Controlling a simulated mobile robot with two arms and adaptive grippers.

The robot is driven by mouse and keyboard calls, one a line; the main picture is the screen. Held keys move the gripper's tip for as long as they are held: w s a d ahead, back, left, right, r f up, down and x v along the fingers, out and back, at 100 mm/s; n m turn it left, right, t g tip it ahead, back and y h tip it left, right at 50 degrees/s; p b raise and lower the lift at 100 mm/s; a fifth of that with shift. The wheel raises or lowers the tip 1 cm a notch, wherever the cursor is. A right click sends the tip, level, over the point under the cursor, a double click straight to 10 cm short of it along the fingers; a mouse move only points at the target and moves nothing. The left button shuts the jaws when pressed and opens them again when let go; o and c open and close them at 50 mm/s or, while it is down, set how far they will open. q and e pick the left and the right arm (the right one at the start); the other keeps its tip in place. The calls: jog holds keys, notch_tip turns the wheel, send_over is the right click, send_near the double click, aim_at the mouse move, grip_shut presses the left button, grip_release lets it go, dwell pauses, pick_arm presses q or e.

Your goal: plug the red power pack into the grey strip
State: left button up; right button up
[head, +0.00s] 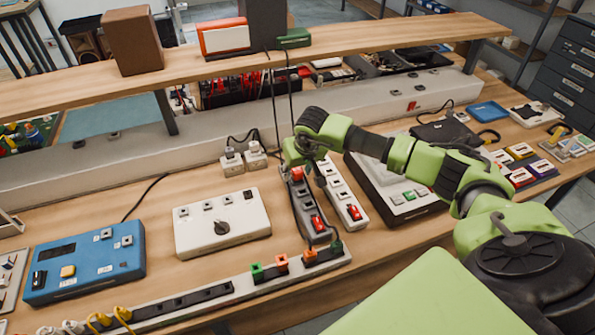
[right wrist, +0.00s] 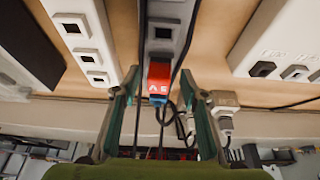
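The grey strip (head: 306,208) lies on the bench, with a red switch (head: 318,223) at its near end. The red power pack (head: 297,174) is at the strip's far end, partly hidden by my right gripper (head: 303,157). In the right wrist view the red pack (right wrist: 159,76) is at the end of the grey strip (right wrist: 165,35). My right gripper (right wrist: 160,78) is open around it, with a gap showing on each side. I cannot tell whether the pack is fully seated. My left gripper is not in view.
A white strip (head: 342,190) lies close to the right. A white box with a dial (head: 221,224) and a blue box (head: 88,262) stand to the left. Plugs (head: 257,157) stand behind. A raised shelf (head: 230,55) runs above, and dark cables hang beside the gripper.

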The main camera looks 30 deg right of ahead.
jog(key=shift+r, duration=0.25)
jog(key=w+p+v, duration=0.1)
jog(key=p+v, duration=0.2)
jog(key=v, duration=1.4)
jog(key=shift+w+d+r, duration=0.15)
jog(key=shift+w+r, duration=0.2)
jog(key=shift+r, duration=0.05)
dwell(0.3)
